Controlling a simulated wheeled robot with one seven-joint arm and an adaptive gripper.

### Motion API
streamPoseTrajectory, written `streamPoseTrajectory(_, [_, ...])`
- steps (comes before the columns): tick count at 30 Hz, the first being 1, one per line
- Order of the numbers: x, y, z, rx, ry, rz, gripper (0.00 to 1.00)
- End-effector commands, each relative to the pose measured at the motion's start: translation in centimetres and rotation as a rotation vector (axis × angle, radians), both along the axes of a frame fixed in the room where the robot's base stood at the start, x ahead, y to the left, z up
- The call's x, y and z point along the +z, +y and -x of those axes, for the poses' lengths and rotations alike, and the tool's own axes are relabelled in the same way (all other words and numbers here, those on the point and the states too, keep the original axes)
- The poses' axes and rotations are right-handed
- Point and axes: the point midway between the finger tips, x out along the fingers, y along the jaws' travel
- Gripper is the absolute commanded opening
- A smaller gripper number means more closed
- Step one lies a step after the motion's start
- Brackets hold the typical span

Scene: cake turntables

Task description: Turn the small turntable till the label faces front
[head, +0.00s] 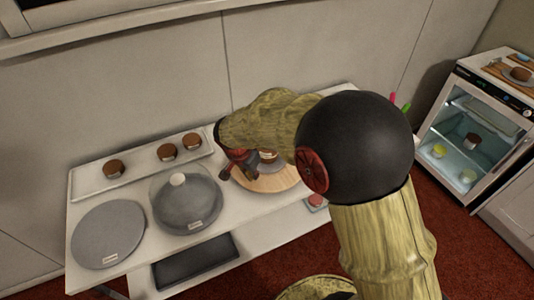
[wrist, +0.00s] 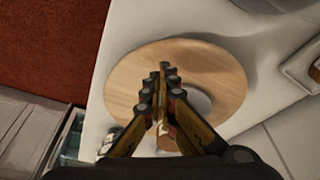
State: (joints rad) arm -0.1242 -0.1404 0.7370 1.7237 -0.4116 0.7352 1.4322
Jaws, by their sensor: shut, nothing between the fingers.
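A round wooden turntable (head: 275,184) stands at the right part of the white table; it fills the middle of the wrist view (wrist: 130,82). A smaller grey disc (wrist: 201,101) lies on it, with a small brown-and-white item (head: 268,156) there, partly hidden by my fingers in the wrist view. My gripper (head: 225,173) is shut and empty, over the wooden turntable in the wrist view (wrist: 163,72). Whether its tips touch anything I cannot tell. I see no label on the wooden turntable; my arm hides its right side in the head view.
A flat grey turntable (head: 105,225) and one under a clear dome (head: 187,205) stand to the left, each with a small front label. A white tray (head: 140,172) with several small cakes lies behind. A dark tray (head: 195,262) sits below. A glass-door cabinet (head: 475,135) stands right.

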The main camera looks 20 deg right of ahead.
Motion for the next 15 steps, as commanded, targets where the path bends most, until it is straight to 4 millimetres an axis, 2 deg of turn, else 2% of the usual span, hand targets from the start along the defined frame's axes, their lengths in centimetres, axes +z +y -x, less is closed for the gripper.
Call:
streamPoseTrajectory(7, [0.6,0.0,0.0,-0.001,-0.001,-0.001,0.0])
streamPoseTrajectory(15, [3.4,0.0,0.0,-0.001,0.0,0.0,0.0])
